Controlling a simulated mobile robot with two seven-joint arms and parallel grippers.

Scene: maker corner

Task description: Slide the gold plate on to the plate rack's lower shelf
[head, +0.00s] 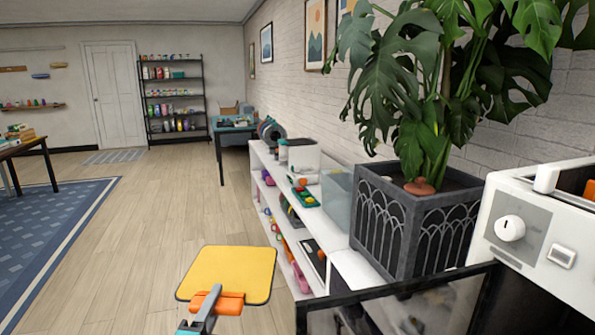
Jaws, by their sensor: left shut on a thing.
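The gold plate (228,268) is a flat, rounded square at the bottom middle of the head view. It is held out over the wood floor, with its broad face showing. My left gripper (217,300) comes in from below and is shut at the plate's near edge, where an orange piece shows. The plate looks clear of the furniture around it. I cannot make out the plate rack or its lower shelf for sure in this view. My right gripper is not in view.
A long white shelf unit (340,240) with bins and tools runs along the wall at right. A dark planter (415,225) with a big plant, a black-edged table (400,287) and a white machine (540,225) stand nearer. The wood floor (150,215) at left is clear.

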